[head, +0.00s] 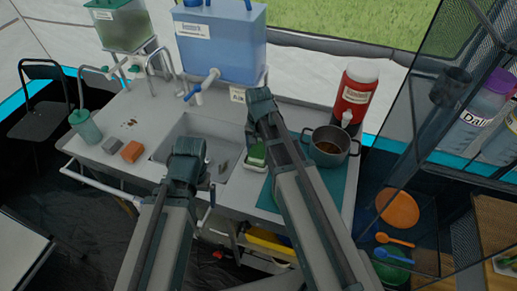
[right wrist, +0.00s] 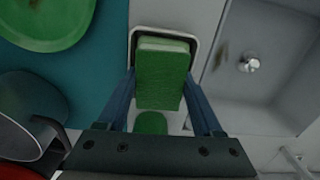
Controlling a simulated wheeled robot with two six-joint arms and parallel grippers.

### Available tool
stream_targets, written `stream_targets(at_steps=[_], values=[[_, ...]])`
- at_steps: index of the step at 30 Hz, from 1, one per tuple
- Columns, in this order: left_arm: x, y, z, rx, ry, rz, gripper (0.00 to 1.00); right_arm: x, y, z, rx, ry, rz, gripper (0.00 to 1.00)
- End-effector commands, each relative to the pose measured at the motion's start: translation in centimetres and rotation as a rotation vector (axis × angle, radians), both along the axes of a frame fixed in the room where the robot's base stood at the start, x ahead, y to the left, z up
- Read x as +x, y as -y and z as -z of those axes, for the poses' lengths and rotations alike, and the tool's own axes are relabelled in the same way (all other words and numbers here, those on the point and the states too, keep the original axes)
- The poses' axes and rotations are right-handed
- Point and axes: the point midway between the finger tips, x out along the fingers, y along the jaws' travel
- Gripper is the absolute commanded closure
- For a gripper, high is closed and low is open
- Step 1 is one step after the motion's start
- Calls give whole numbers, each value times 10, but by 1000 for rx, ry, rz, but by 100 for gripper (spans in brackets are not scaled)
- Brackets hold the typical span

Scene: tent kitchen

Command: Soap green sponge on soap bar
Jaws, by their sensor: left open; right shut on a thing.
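The green sponge (right wrist: 160,80) sits between the fingers of my right gripper (right wrist: 163,98) in the right wrist view. A pale-rimmed dish (right wrist: 133,40) lies beneath it. A smaller rounded green piece (right wrist: 151,123) shows by the dish, close to the sponge; I cannot tell whether it is the soap bar or whether they touch. In the head view the sponge (head: 257,150) shows just right of the sink, beside my right gripper (head: 262,118), whose fingers are mostly hidden. My left gripper (head: 187,163) is open and empty over the sink's front edge.
The sink (head: 215,127) lies between the grippers. Right are a teal mat (head: 268,198), a metal pot (head: 331,147) and a red jug (head: 354,95). A green plate (right wrist: 45,22) lies on the mat.

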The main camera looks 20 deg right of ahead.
Motion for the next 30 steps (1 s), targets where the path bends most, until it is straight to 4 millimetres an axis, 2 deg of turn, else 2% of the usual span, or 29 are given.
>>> stream_targets(at_steps=[10,30], values=[[0,0,-6,0,0,0,3,-1,0,-6,1,-1,0,77],[0,0,-58,0,0,0,3,0,0,-58,0,0,0,77]])
